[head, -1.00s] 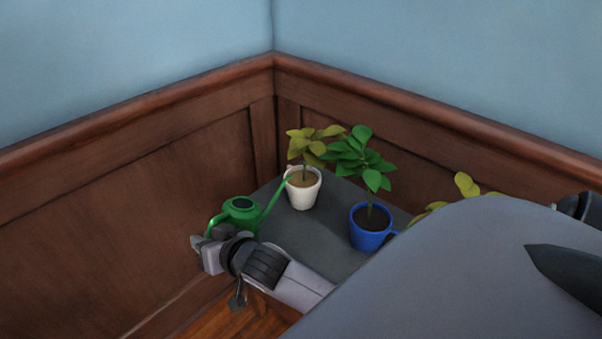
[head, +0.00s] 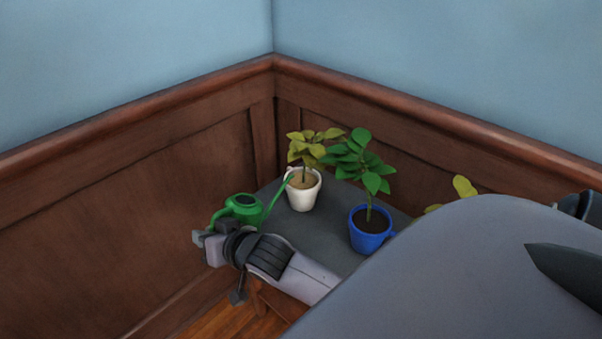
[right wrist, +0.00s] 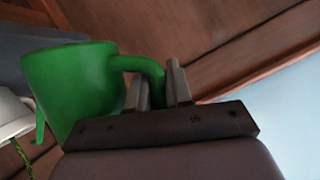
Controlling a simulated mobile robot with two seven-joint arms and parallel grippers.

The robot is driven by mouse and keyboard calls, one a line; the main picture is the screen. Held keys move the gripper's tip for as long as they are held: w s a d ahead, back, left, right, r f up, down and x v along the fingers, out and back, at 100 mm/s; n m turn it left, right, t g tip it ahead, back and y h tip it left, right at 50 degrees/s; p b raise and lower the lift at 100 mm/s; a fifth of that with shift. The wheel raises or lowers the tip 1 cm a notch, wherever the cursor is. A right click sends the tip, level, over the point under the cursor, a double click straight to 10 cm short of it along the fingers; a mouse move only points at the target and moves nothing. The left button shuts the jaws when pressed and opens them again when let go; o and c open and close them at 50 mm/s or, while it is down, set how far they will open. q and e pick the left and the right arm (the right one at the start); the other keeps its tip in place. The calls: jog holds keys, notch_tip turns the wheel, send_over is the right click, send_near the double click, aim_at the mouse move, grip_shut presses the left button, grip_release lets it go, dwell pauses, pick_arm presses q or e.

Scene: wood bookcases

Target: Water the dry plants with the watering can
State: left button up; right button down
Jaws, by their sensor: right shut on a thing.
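The green watering can (head: 250,213) is at the left side of the dark grey tabletop, its spout pointing right, with the tip by the white pot. My right gripper (head: 203,240) is shut on its handle; the can's body and handle also show in the right wrist view (right wrist: 70,88), with the fingers (right wrist: 158,88) around the handle. The white pot (head: 302,194) holds a plant with yellowish leaves and pale brown soil. The blue pot (head: 369,236) holds a green-leaved plant in dark soil. Another yellowish plant (head: 463,187) is mostly hidden behind my body. My left gripper is out of view.
The grey tabletop (head: 326,232) stands in a corner between wood-panelled walls (head: 130,200). The left panelling is close to my right gripper. Bare tabletop shows between and in front of the white and blue pots. Wood floor (head: 228,320) shows below.

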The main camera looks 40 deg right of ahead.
jog(key=shift+w+d+r+y+p, duration=0.1)
jog(key=shift+d+r+y+p, duration=0.1)
jog(key=shift+r, duration=0.3)
jog(key=shift+d+r+y+p, duration=0.1)
jog(key=shift+d+r+p, duration=0.1)
jog(key=shift+r, duration=0.25)
dwell(1.6)
jog(key=shift+a+f+n+h+b, duration=1.6)
jog(key=shift+f+b, duration=2.6)
jog(key=shift+f, duration=1.55)
jog(key=shift+t, duration=0.4)
jog(key=r+p, duration=0.4)
jog(key=p, duration=0.1)
jog(key=shift+s+a+r, duration=0.15)
jog(key=shift+s+r, duration=0.2)
jog(key=shift+r, duration=0.05)
jog(key=shift+w, duration=0.1)
